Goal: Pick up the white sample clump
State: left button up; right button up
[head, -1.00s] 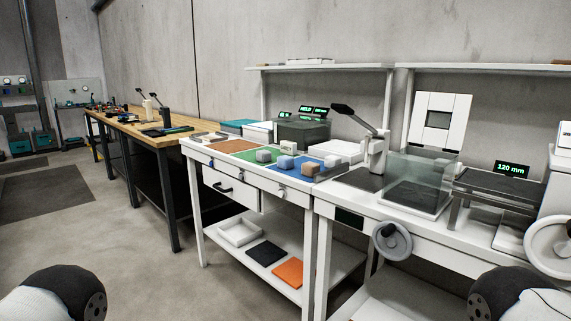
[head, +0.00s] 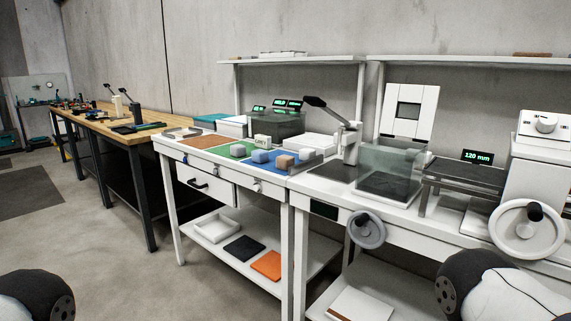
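I cannot make out a white sample clump for certain. Several small blocks stand on the white bench (head: 172,151): a pale grey block (head: 238,150) on the green mat (head: 221,153), a bluish-grey block (head: 261,156) near the seam of the green and blue mats, and a brown block (head: 284,162) and a grey block (head: 305,154) on the blue mat (head: 266,168). Neither of my grippers is in view; only parts of my arms show at the bottom left and bottom right corners.
A lever press (head: 349,142) and a clear-walled box (head: 389,170) stand right of the blocks. A handwheel (head: 366,230) juts from the bench front. A lower shelf holds a white tray (head: 213,229), a dark mat and an orange mat (head: 267,265). Floor at left is open.

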aim_at(305, 155)
jog(key=i+j+z, duration=0.9)
jog(key=j, duration=0.35)
jog(key=i+j+z, duration=0.15)
jog(key=j+z, duration=0.3)
jog(key=j, duration=0.3)
jog(key=i+j+z, duration=0.1)
jog(key=j+z, duration=0.3)
jog(key=j, duration=0.45)
jog(key=j+z, duration=0.45)
jog(key=j, duration=0.4)
jog(key=k+j+z, duration=0.25)
jog(key=j+z, duration=0.2)
jog(key=j, duration=0.4)
